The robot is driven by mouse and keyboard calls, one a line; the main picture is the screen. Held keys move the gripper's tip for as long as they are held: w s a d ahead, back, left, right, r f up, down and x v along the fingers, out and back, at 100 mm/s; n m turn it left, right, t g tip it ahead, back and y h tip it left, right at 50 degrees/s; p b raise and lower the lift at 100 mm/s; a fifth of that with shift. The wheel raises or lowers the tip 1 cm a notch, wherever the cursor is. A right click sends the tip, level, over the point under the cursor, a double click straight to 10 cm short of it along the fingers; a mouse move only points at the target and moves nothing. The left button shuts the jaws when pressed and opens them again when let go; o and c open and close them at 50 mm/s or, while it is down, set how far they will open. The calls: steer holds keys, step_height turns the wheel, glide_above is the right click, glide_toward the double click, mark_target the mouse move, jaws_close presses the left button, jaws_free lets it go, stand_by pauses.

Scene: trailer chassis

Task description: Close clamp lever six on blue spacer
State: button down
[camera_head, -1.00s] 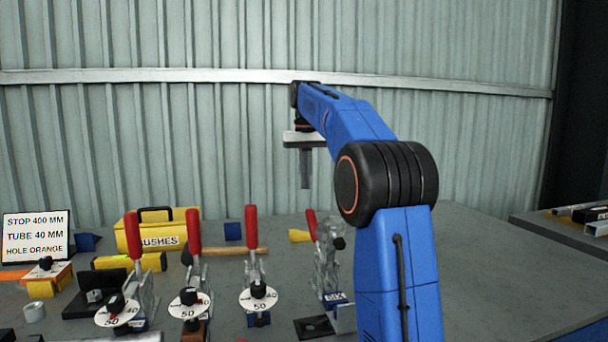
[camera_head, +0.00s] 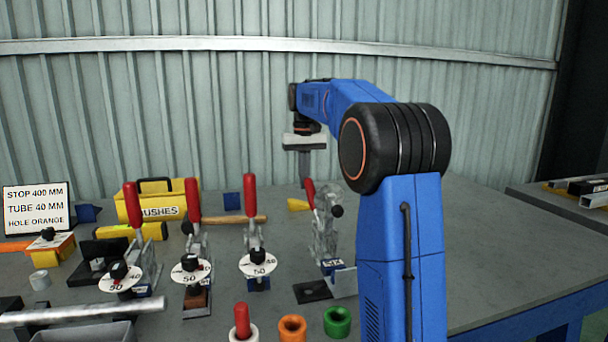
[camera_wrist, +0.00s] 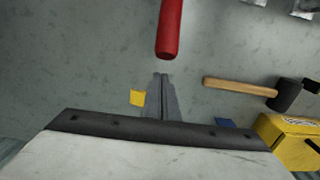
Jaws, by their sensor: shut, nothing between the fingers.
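The clamp at the right of the row (camera_head: 326,225) stands over a blue spacer (camera_head: 332,266) with a white label, seemingly "SIX". Its red lever (camera_head: 310,193) stands nearly upright, leaning a little left. My gripper (camera_head: 305,182) points down with its fingers shut and empty. In the head view its tips overlap the top of the lever; it seems to be behind it. In the wrist view the shut fingers (camera_wrist: 161,78) end just short of a red handle (camera_wrist: 170,30), apparently this lever, with a small gap in the picture. Contact cannot be told.
More red-lever clamps (camera_head: 252,225) with white discs stand to the left. A mallet (camera_head: 235,219), a yellow case (camera_head: 160,205) and a yellow block (camera_head: 298,205) lie behind. Orange (camera_head: 292,327) and green (camera_head: 337,321) rings stand in front.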

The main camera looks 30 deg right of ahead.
mark_target(309, 179)
steer(key=shift+s, duration=0.15)
stand_by(0.3)
steer(key=shift+s+a, duration=0.2)
steer(key=shift+s, duration=0.45)
steer(key=shift+s+a, duration=0.2)
steer(key=shift+s, duration=0.55)
steer(key=shift+s+a+r, duration=0.2)
steer(key=shift+s+r, duration=0.4)
steer(key=shift+r, duration=0.1)
steer(key=shift+s+a+r, duration=0.15)
steer(key=shift+s+r, duration=0.4)
steer(key=shift+r, duration=0.1)
steer(key=shift+s+r, duration=0.1)
steer(key=shift+s+a+r, duration=0.25)
steer(key=shift+s+r, duration=0.25)
steer(key=shift+s, duration=0.2)
steer(key=shift+s+a+r, duration=0.2)
steer(key=shift+s+r, duration=0.25)
steer(key=shift+s, duration=0.3)
